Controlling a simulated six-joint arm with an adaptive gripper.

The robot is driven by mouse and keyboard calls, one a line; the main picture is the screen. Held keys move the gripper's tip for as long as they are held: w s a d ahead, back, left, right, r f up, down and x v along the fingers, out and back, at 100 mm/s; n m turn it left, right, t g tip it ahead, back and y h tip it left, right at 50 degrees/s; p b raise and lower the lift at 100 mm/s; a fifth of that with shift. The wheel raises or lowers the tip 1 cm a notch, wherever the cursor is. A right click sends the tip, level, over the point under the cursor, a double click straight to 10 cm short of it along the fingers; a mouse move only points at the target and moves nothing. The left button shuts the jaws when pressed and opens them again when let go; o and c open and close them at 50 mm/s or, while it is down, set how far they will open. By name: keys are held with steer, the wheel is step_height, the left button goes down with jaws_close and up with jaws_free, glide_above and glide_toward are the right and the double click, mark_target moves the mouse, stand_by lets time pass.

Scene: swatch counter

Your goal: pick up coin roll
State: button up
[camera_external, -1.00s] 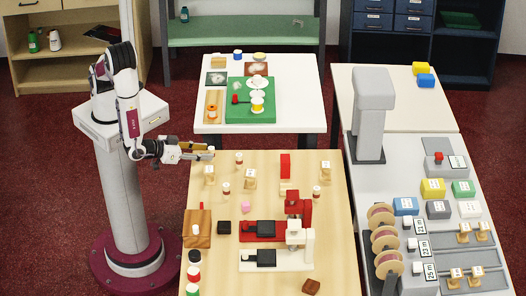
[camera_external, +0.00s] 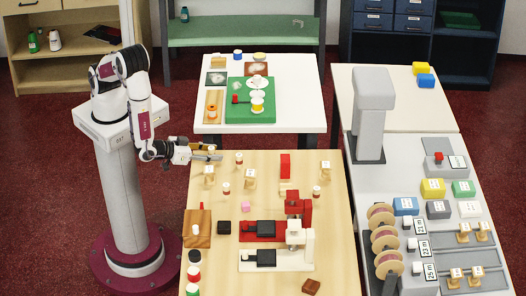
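Several small white cylinders with red-brown bands stand on the light wood table (camera_external: 270,205). One banded cylinder (camera_external: 239,158) is near the back edge, another banded cylinder (camera_external: 226,188) is at the left, and a third banded cylinder (camera_external: 316,191) is at the right. They are too small for me to tell which, if any, is the coin roll. My gripper (camera_external: 214,153) is over the table's back left corner, pointing right. Its two fingers look apart with nothing between them. It is left of the back cylinder and apart from it.
Tan blocks with white labels (camera_external: 209,170) stand near my gripper. A red press (camera_external: 265,230) and a white press (camera_external: 278,259) fill the table's front middle.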

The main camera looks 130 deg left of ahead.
mark_target(212, 148)
jaws_close()
steer(key=shift+r, duration=0.1)
steer(key=shift+r, duration=4.9)
